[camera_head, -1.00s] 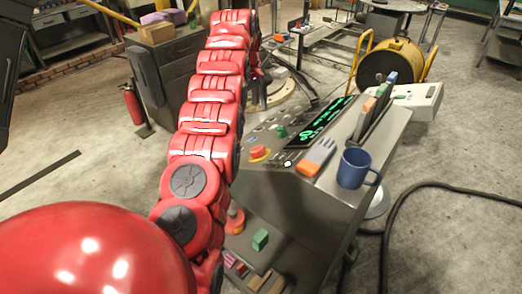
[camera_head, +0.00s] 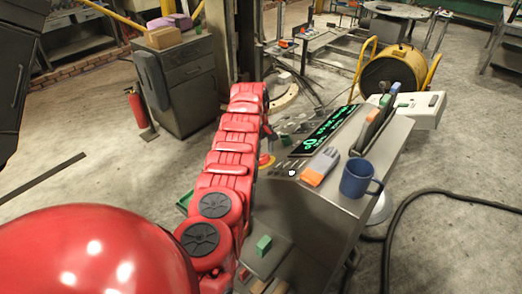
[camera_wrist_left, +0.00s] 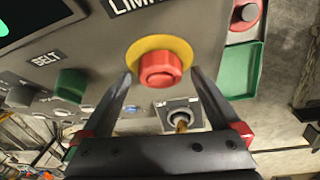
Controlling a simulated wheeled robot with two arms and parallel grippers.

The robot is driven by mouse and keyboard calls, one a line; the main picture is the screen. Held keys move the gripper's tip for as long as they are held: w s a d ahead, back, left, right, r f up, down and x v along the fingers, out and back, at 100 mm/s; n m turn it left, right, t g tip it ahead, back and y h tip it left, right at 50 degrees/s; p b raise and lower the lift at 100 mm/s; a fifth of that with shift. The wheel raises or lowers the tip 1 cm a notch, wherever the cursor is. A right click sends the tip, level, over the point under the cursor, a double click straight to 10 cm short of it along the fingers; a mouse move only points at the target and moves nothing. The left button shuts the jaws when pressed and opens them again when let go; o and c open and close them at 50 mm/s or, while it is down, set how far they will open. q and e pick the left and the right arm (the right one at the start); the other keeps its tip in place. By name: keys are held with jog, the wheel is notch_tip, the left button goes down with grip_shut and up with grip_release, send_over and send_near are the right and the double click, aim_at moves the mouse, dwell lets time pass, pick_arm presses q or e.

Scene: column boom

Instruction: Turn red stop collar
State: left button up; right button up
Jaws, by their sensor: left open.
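The red stop collar (camera_wrist_left: 160,68) is a red round knob on a yellow ring, on the sloping grey console panel. In the head view only part of it (camera_head: 266,161) shows beside my arm. My left gripper (camera_wrist_left: 160,76) is open, with one finger on each side of the red knob in the wrist view. I cannot tell whether the fingers touch it. In the head view my red arm mostly hides this gripper. My right gripper is not in view.
The console also carries a green-lit display (camera_head: 325,130), an orange-and-grey brush-like item (camera_head: 320,166) and a blue mug (camera_head: 357,178).

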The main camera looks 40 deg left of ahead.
pick_arm(q)
jog(key=shift+f, duration=0.15)
jog(key=c, duration=1.4)
jog(key=shift+m+t, duration=0.3)
jog(key=shift+m, duration=0.2)
jog(key=shift+o, duration=0.2)
jog(key=shift+a+f+m+t+b, duration=0.15)
jog(key=shift+m+t+b, duration=0.25)
jog(key=shift+b, duration=0.45)
jog(key=m+b, duration=0.1)
jog(key=b, duration=0.2)
jog(key=m+t+h+b, duration=0.1)
jog(key=m+b, duration=0.1)
jog(key=b, duration=0.2)
jog(key=m+t+h+b, duration=0.1)
jog(key=m+b, duration=0.1)
jog(key=b, duration=0.1)
jog(key=shift+s+f, duration=0.2)
jog(key=shift+s, duration=0.1)
jog(key=shift+r+m+h+b, duration=0.15)
jog(key=shift+m+h+b, duration=0.25)
jog(key=shift+m+b, duration=0.6)
